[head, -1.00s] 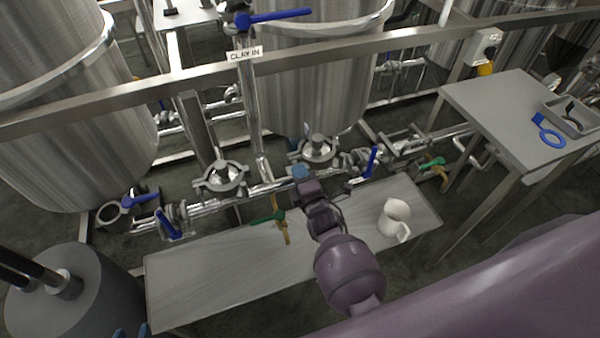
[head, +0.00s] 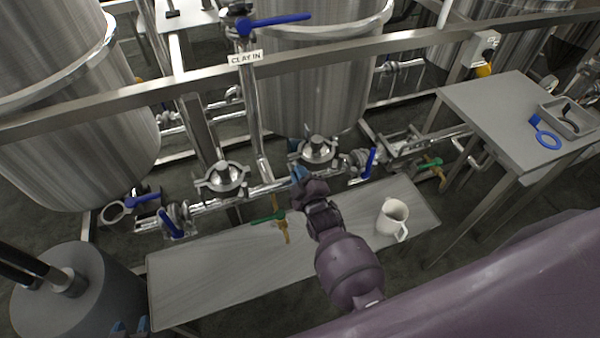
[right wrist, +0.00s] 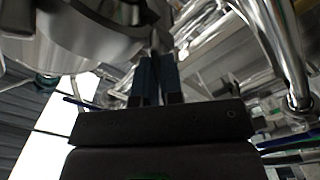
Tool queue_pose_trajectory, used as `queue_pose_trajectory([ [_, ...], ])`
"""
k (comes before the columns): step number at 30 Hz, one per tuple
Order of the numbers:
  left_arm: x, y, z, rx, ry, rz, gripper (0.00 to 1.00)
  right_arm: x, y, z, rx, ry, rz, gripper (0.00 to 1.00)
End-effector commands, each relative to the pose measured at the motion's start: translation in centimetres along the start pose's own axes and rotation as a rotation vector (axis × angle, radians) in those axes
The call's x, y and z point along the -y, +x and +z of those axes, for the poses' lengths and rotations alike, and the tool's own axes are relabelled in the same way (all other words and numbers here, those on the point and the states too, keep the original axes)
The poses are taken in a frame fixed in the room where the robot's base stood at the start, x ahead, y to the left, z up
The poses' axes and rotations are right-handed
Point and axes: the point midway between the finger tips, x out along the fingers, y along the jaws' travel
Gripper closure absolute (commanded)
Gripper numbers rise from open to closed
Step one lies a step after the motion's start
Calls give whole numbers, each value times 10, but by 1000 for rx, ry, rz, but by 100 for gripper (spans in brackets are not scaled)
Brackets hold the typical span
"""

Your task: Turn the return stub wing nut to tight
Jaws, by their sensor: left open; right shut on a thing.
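My right gripper (head: 299,174) reaches over the bench to the pipework, at the near left side of a round clamped stub (head: 317,150) below the middle tank. In the right wrist view its dark blue fingers (right wrist: 156,76) are close together beneath the shiny clamp ring (right wrist: 95,38). They are shut on a small metal part at the clamp, taken to be the wing nut, which the fingers mostly hide. A second clamped stub (head: 222,177) stands to the left. My left gripper (head: 130,329) shows only its blue fingertips at the bottom edge, open and away from the pipes.
Green-handled (head: 268,217) and blue-handled (head: 170,224) valves flank the pipes. A rail with a CLAY IN sign (head: 245,57) crosses above. A table (head: 490,105) at right holds a blue ring-shaped tool (head: 546,137).

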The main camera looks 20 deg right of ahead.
Motion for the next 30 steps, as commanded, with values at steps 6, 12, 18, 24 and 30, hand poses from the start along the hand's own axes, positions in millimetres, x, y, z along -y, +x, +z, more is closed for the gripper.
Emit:
queue_pose_trajectory([
  [6, 1, -2, -6, -6, 0, 0, 57, -1, 0, 0, 0, 207, -1, 100],
  [12, 1, -4, -10, -9, 0, -1, 57, 0, 0, 0, 0, 396, -1, 100],
  [18, 1, -5, -14, -11, 0, -1, 57, 0, 0, 0, 0, 577, 0, 100],
  [24, 2, -6, -16, -12, 0, -1, 57, 0, 0, 0, 0, 726, 0, 100],
  [30, 2, -7, -16, -13, 0, -1, 57, 0, 0, 0, 1, 831, 0, 100],
])
